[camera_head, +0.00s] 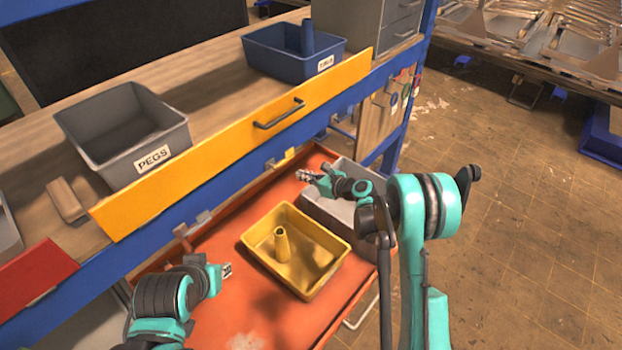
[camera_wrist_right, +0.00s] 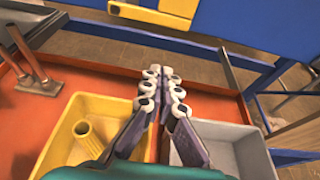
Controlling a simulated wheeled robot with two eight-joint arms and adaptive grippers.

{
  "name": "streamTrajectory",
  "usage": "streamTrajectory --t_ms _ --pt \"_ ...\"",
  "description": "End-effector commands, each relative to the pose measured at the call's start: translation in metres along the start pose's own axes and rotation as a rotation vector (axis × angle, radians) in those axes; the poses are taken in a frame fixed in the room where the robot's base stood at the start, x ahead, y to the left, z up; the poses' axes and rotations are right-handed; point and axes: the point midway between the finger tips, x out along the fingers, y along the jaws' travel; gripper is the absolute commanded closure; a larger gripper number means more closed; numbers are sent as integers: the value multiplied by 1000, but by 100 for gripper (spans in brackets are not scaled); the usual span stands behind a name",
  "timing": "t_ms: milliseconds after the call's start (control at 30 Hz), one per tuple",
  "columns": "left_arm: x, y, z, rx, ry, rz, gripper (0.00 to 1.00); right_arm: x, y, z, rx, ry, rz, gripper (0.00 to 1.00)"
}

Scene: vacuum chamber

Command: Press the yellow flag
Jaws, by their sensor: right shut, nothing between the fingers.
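A small yellow flag (camera_head: 285,159) sits on the blue beam below the long yellow drawer front, in the head view. What looks like the same flag shows at the top of the right wrist view (camera_wrist_right: 176,9). My right gripper (camera_head: 304,176) is just in front of and below the flag, apart from it, over the orange tray. In the right wrist view its fingers (camera_wrist_right: 163,88) are together and empty, pointing toward the blue beam. My left gripper (camera_head: 227,271) is over the orange tray at the lower left; its fingers are too small to judge.
A yellow bin (camera_head: 265,263) with a peg and a grey bin (camera_head: 322,204) stand on the orange tray (camera_head: 215,318). A drawer handle (camera_head: 279,113) juts out above. The grey PEGS bin (camera_head: 133,145) stands on the bench.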

Motion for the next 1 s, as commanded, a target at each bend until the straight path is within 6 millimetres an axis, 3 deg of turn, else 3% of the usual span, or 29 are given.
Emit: streamTrajectory --t_ms 200,300,500,1000 --pt "10 0 7 0 0 0 74 48 1 -2 -1 0 3 100" --pt "11 0 8 0 0 0 74 37 0 17 0 0 0 100" --pt "13 0 9 0 0 0 74 30 0 34 0 0 0 100" --pt "13 0 9 0 0 0 74 29 0 38 -5 0 -2 100"
